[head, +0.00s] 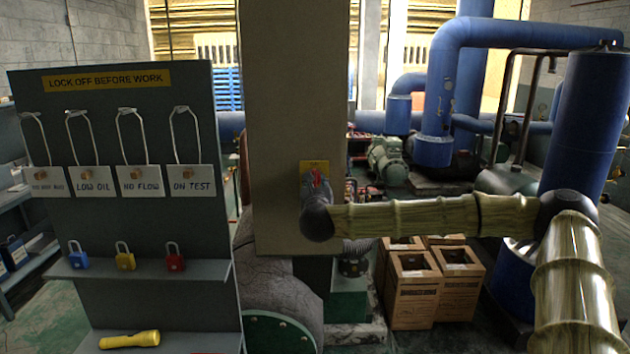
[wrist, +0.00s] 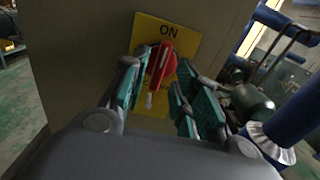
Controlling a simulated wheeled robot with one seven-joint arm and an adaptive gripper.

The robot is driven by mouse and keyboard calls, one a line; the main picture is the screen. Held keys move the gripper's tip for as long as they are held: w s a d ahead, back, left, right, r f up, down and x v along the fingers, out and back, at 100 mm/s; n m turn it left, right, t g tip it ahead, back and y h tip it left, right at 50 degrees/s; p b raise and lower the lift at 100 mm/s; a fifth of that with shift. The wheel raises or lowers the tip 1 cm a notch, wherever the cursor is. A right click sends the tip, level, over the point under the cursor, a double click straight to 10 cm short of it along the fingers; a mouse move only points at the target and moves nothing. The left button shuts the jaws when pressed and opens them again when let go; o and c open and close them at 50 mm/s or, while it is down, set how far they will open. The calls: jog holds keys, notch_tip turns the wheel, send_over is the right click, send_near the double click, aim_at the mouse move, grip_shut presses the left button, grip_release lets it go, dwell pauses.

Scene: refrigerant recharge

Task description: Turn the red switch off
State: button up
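The red switch (wrist: 162,62) sits on a yellow plate (wrist: 184,38) marked ON, fixed to a beige panel. In the head view the red switch (head: 317,182) and its yellow plate (head: 308,166) show just above the end of my arm. My gripper (wrist: 158,88) is open, with green finger pads on the left and right of the switch. A gap shows between the right pads and the switch; whether the left pad touches it I cannot tell. The lower part of the plate is partly hidden by the fingers. In the head view my gripper's fingers are hidden behind my wrist.
A dark lockout board (head: 125,240) stands at the left with hanging tags, a blue padlock (head: 78,257), a yellow padlock (head: 125,258), a red padlock (head: 174,258) and a yellow flashlight (head: 130,340). Cardboard boxes (head: 412,300) and blue pipes (head: 437,100) stand at the right.

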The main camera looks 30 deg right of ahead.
jog(key=shift+w+d, duration=0.3)
jog(key=shift+w, duration=0.2)
jog(key=shift+c, duration=0.3)
grip_shut()
jog(key=shift+r+n+p, duration=0.1)
jog(key=shift+n+p, duration=0.45)
jog(key=shift+n, duration=1.75)
jog(key=shift+n+p, duration=0.75)
jog(key=shift+n, duration=0.25)
jog(key=shift+n+p, duration=0.45)
jog(key=shift+n, duration=0.85)
